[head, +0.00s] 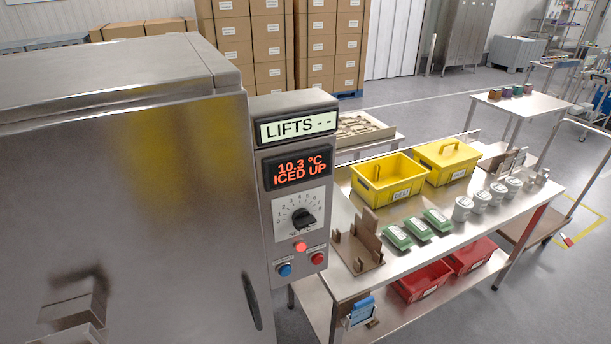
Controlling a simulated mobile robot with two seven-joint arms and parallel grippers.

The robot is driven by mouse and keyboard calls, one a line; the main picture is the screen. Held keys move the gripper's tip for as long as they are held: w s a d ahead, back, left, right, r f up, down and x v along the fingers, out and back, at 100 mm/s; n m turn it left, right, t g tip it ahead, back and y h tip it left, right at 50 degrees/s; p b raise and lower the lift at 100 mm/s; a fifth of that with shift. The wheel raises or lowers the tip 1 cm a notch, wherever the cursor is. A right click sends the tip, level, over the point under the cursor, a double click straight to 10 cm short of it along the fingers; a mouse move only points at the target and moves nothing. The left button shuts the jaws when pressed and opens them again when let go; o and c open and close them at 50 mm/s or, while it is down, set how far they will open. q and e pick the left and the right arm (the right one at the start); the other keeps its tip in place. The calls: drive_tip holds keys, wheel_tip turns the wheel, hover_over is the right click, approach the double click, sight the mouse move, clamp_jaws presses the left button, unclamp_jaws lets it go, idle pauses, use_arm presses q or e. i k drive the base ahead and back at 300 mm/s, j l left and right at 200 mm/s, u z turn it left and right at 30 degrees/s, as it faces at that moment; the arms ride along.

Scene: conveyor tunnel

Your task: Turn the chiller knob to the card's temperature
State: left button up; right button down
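The chiller (130,190) is a large steel cabinet filling the left side. Its control panel (262,222) stands at its right edge. The black chiller knob (304,218) sits on a white numbered dial; its exact setting is too small to read. The red-lettered display (298,170) reads 10.3 °C ICED UP. The pale display (297,127) above reads LIFTS followed by two dashes. No card with a readable temperature shows. Neither of my grippers is in view.
Below the knob are a lit red lamp (300,246), a blue button (285,269) and a red button (317,258). A steel table (400,262) on the right bears yellow bins (388,178), green packs (419,229) and white tubs (463,209). Red bins (421,285) stand below.

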sight(302, 219)
drive_tip(key=k+l+z, duration=0.1)
drive_tip(key=k+l, duration=0.15)
drive_tip(key=k, duration=0.3)
drive_tip(key=k+l+z, duration=0.1)
drive_tip(key=k+l, duration=0.2)
drive_tip(key=k, duration=0.2)
